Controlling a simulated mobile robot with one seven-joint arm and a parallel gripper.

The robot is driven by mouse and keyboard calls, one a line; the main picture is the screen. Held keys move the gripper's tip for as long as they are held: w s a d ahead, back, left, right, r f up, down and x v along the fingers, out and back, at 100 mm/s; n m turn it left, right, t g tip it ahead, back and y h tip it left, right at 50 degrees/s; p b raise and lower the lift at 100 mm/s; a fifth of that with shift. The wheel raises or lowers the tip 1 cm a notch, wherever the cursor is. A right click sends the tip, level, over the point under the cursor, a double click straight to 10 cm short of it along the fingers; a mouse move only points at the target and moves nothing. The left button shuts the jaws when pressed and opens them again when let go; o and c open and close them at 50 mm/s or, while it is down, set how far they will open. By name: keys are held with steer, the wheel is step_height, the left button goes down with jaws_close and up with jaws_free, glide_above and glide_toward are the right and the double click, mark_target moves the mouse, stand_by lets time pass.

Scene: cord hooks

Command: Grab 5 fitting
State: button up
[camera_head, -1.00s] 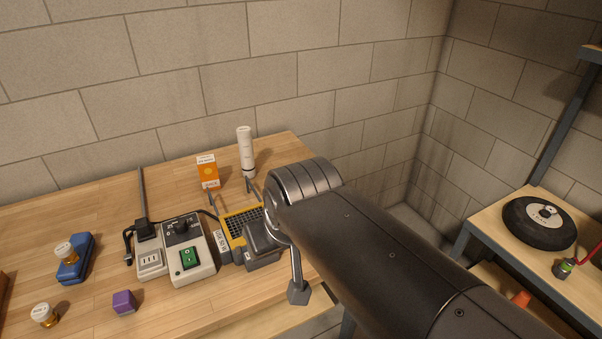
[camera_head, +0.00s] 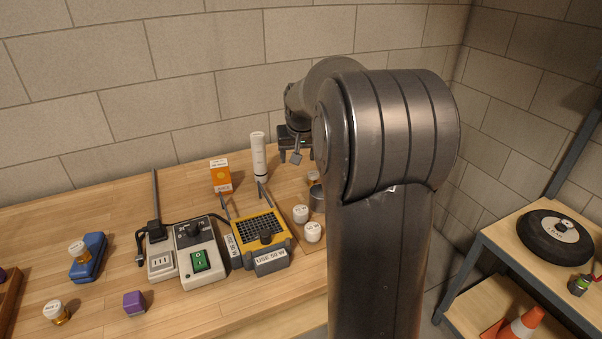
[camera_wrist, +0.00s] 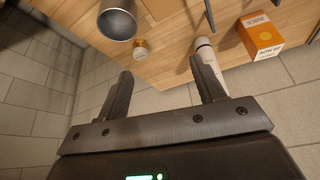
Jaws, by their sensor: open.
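Several small white-capped brass fittings are on the bench. One (camera_head: 80,252) is on a blue block at the left, and one (camera_head: 57,312) stands near the front left. Two white-capped pieces (camera_head: 301,213) (camera_head: 313,233) sit right of the yellow tool, and another fitting (camera_head: 314,177) is farther back, partly hidden by my arm. Their labels are too small to read, so I cannot tell which is 5. My gripper (camera_head: 296,157) is open and empty over the back right of the bench. In the wrist view, a brass fitting (camera_wrist: 141,48) lies beyond my gripper (camera_wrist: 160,76), apart from its fingers.
A white bottle (camera_head: 259,155) and an orange box (camera_head: 220,175) stand at the back. A grey metal cup (camera_wrist: 117,22) is beside the fitting. The yellow tool (camera_head: 260,231), grey control box (camera_head: 199,255) and purple block (camera_head: 134,303) occupy the bench. Walls stand close behind.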

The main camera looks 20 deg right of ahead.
steer(key=m, duration=0.1)
glide_toward(313, 174)
steer(key=shift+g, duration=0.3)
steer(key=x, duration=0.5)
steer(key=shift+s+f, duration=0.1)
steer(key=shift+f, duration=0.05)
steer(key=shift+w+x, duration=0.15)
steer(key=shift+x, duration=1.35)
steer(key=shift+w+x, duration=0.15)
steer(key=shift+x, duration=1.35)
steer(key=shift+d, duration=0.1)
steer(key=shift+c, duration=0.5)
steer(key=c, duration=1)
steer(key=shift+r, duration=0.2)
